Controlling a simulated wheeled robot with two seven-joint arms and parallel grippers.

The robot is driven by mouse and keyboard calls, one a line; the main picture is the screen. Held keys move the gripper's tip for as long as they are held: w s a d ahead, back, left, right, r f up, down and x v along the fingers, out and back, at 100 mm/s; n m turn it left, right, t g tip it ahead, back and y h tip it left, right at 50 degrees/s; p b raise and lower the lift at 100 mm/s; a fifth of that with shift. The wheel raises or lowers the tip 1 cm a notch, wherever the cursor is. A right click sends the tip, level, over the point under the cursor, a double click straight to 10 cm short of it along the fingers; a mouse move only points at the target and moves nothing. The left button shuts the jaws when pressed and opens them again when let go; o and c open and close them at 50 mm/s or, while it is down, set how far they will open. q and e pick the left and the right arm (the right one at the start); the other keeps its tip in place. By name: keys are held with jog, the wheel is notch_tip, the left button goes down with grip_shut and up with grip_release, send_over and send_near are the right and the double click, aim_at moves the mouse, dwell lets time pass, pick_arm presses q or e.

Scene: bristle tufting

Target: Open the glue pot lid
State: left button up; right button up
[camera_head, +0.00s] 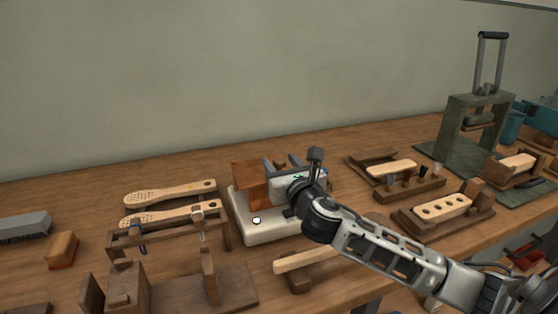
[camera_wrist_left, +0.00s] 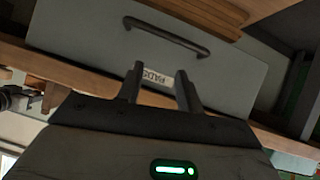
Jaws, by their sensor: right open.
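A copper-brown box-shaped pot (camera_head: 257,197), which looks like the glue pot, stands on a white base (camera_head: 265,233) with a round white knob. A copper-brown panel (camera_head: 245,173) shows at its upper left; I cannot tell whether this is the lid or how it sits. My right gripper (camera_head: 282,164) is open, its fingers just right of the pot's upper part. The gripper body hides the pot's right side, and contact is unclear. My left gripper (camera_wrist_left: 160,85) is open and empty in the left wrist view, in front of a grey drawer front.
Two wooden brush blanks (camera_head: 170,204) and a wooden rack (camera_head: 165,235) stand left of the white base. A wooden-handled tool (camera_head: 305,259) lies in front. Wooden holders (camera_head: 443,208) and a green press (camera_head: 480,130) stand right. The drawer (camera_wrist_left: 90,35) has a black handle (camera_wrist_left: 165,35).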

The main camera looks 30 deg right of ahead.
jog(key=shift+x, duration=0.9)
jog(key=shift+c, duration=0.4)
grip_shut()
jog(key=shift+a, duration=0.1)
